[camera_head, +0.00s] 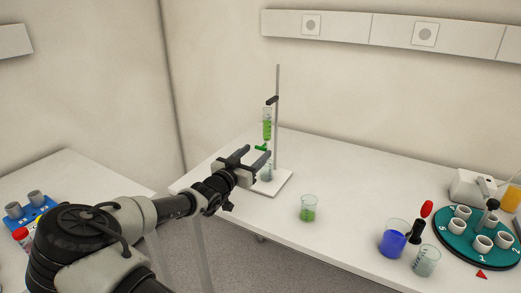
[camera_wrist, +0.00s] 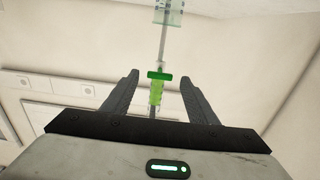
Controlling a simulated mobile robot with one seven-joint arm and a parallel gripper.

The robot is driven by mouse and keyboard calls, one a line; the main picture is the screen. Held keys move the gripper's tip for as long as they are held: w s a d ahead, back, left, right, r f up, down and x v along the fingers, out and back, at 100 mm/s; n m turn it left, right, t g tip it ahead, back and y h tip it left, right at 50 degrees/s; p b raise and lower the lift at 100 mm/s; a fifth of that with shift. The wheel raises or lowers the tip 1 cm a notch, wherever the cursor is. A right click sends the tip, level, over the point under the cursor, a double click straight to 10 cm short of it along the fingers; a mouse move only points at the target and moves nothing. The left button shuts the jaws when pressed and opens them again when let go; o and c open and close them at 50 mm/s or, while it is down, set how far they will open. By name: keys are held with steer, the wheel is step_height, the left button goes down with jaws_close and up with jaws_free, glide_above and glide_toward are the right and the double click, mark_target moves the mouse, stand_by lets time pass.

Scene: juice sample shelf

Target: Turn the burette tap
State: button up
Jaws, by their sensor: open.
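The burette (camera_head: 267,125) is a clear upright tube with green liquid, clamped to a stand rod (camera_head: 278,100) on a white base (camera_head: 279,184). Its green tap (camera_head: 261,148) sticks out to the left at the tube's lower end. In the wrist view the green tap (camera_wrist: 159,75) is a bar lying beyond and between my two fingers. My gripper (camera_head: 256,154) is open, with its fingers reaching toward the tap from the front left. In the wrist view my gripper (camera_wrist: 161,80) is empty. A small glass beaker (camera_head: 266,173) stands on the base below the burette, partly hidden by my gripper.
A beaker of green liquid (camera_head: 308,209) stands right of the stand. A beaker of blue liquid (camera_head: 393,238), an empty-looking glass (camera_head: 425,261) and a teal round rack (camera_head: 466,250) with white cups are farther right. A blue rack (camera_head: 27,214) is on the left table.

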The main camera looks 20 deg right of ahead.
mark_target(260, 149)
steer(key=shift+x, duration=2.1)
steer(key=c, duration=1.1)
steer(key=shift+o, duration=0.2)
steer(key=shift+f+m+b, duration=0.3)
steer(key=shift+m+b, duration=0.5)
steer(key=shift+b, duration=0.45)
steer(key=shift+m+b, duration=0.5)
steer(key=shift+b, duration=0.2)
steer(key=shift+m+b, duration=0.9)
steer(key=shift+r+m, duration=0.3)
steer(key=shift+m, duration=0.1)
